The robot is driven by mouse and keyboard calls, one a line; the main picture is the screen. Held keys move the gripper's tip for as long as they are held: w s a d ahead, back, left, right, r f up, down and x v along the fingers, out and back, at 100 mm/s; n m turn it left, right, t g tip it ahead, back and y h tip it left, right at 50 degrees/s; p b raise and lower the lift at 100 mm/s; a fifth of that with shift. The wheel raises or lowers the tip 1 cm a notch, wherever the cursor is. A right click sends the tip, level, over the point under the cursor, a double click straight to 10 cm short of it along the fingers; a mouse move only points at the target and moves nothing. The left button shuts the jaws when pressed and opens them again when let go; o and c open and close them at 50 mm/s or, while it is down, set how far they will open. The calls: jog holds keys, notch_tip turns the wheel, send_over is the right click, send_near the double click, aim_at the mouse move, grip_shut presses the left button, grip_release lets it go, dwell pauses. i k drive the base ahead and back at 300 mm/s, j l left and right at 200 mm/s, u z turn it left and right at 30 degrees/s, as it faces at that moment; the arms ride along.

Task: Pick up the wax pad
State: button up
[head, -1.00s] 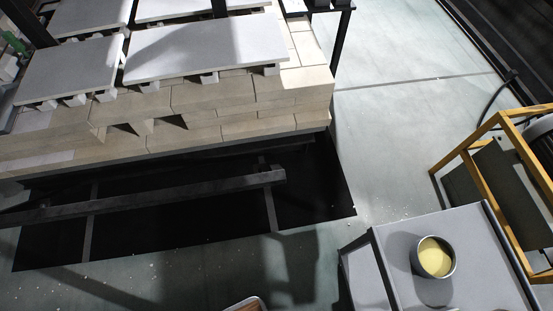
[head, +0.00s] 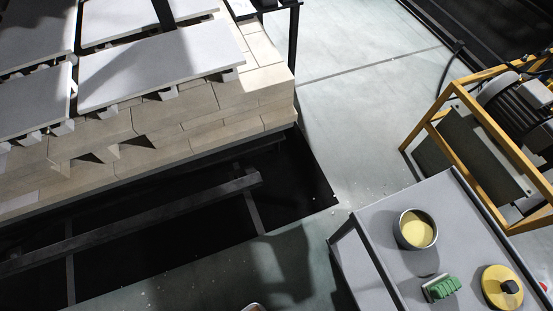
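A round yellow pad with a dark knob on top (head: 493,292), which looks like the wax pad, lies flat on the grey table (head: 376,236). A grey round pot with pale yellow contents (head: 416,230) stands farther back on the same table. A small green ribbed block on a pale base (head: 441,288) lies between them, left of the pad. My gripper is not in view.
A yellow metal frame with a motor (head: 505,165) stands close behind the table on the right. The brick kiln car with pale slabs (head: 165,65) fills the upper left, above a dark pit (head: 205,222). Pale floor (head: 355,110) lies open between them.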

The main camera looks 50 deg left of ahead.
aim_at(437, 289)
jog(key=i+j+u, duration=0.55)
jog(key=i, duration=0.25)
